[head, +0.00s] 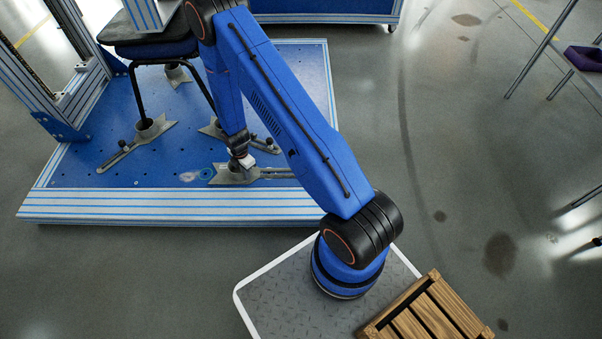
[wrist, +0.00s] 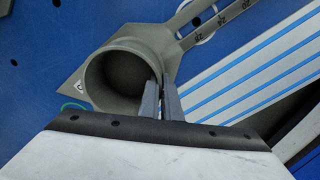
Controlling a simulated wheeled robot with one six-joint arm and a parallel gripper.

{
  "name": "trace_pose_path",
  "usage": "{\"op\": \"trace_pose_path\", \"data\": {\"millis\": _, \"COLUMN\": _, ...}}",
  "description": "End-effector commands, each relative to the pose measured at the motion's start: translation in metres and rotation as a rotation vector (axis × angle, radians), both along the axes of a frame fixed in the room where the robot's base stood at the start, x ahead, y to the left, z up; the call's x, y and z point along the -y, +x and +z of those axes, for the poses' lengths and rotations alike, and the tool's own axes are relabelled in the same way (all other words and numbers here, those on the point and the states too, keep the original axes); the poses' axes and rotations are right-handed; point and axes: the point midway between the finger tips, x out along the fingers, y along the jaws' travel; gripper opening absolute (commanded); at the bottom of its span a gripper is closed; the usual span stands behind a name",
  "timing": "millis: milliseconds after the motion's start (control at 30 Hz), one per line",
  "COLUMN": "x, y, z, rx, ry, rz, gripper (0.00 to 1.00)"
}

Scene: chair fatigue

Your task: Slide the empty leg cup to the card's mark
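The empty leg cup (wrist: 118,82) is a grey round socket on a pointed plate, seen from above in the wrist view; its inside is empty. A slotted arm with printed numbers (wrist: 205,22) runs from it to the upper right. In the head view the cup (head: 226,176) sits near the front of the blue platform. My gripper (wrist: 161,88) straddles the cup's right wall, one finger inside and one outside, with almost no gap; it appears shut on the wall. It also shows in the head view (head: 246,164). I cannot make out the card or its mark.
A dark chair (head: 150,40) stands on the blue platform (head: 110,205), a front leg in another grey cup (head: 150,130). More cups lie behind. A blue-grey frame post (head: 45,75) rises at the left. A wooden crate (head: 430,312) is at the lower right.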

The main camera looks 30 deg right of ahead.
Motion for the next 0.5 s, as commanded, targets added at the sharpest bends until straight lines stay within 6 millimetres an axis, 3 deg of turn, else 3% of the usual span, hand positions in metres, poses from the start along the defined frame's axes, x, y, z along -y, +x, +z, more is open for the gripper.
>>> {"op": "trace_pose_path", "data": {"millis": 500, "x": 0.015, "y": -0.01, "z": 0.0, "rx": -0.001, "ry": 0.0, "rz": -0.001, "gripper": 0.0}}
